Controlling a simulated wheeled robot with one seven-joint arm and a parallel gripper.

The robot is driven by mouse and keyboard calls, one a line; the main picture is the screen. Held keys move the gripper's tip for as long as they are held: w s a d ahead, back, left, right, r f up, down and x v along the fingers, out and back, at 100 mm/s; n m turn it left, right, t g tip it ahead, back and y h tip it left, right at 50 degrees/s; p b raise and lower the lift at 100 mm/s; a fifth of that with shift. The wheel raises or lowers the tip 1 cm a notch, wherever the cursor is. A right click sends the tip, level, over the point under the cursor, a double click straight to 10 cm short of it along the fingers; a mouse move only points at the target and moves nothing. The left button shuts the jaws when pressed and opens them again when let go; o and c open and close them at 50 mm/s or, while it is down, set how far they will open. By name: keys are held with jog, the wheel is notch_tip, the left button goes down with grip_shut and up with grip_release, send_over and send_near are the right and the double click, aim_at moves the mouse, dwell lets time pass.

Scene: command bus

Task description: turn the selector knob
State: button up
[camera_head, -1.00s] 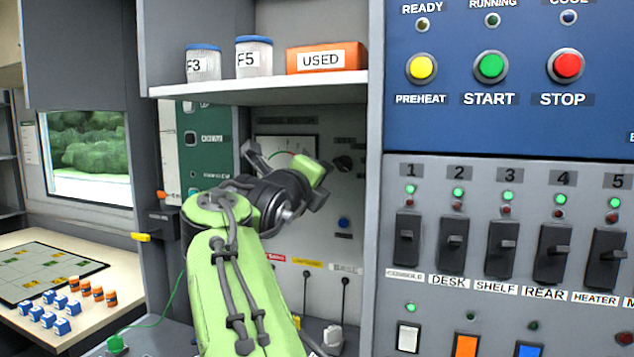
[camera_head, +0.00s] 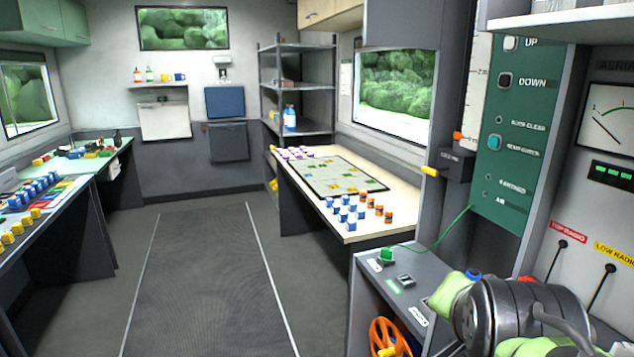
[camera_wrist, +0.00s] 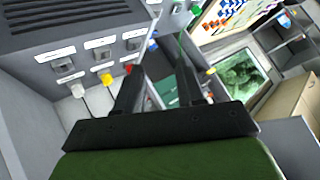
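I cannot pick out the selector knob in either view now. The panel with the gauge (camera_head: 612,125) is cut off at the right edge of the head view, so the part right of the gauge is out of frame. My arm is low at the bottom right of the head view, in front of the counter, with its end cut off or hidden. In the wrist view my gripper (camera_wrist: 162,78) shows two dark fingers spread apart with nothing between them. Grey housings with white labels (camera_wrist: 100,43) are beyond it to the left.
A green panel (camera_head: 520,125) carries several buttons. A low counter (camera_head: 372,282) holds a green block (camera_head: 387,257) with a green cable. An orange wheel (camera_head: 388,340) sits below. A table (camera_head: 408,228) with a board and small blocks stands behind. The middle floor (camera_head: 205,280) is clear.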

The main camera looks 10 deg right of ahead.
jog(key=s+a+f+n+g+y+p, duration=0.25)
jog(key=s+a+f+n+y, duration=0.25)
jog(key=s+a+f+n, duration=0.65)
notch_tip(320, 180, up, 13)
jog(key=p, duration=1.1)
jog(key=shift+w+d+f+g+p, duration=0.15)
jog(key=shift+w+d+g+p, duration=0.15)
jog(key=shift+w+d+g, duration=0.1)
jog(key=shift+f, duration=0.2)
grip_shut()
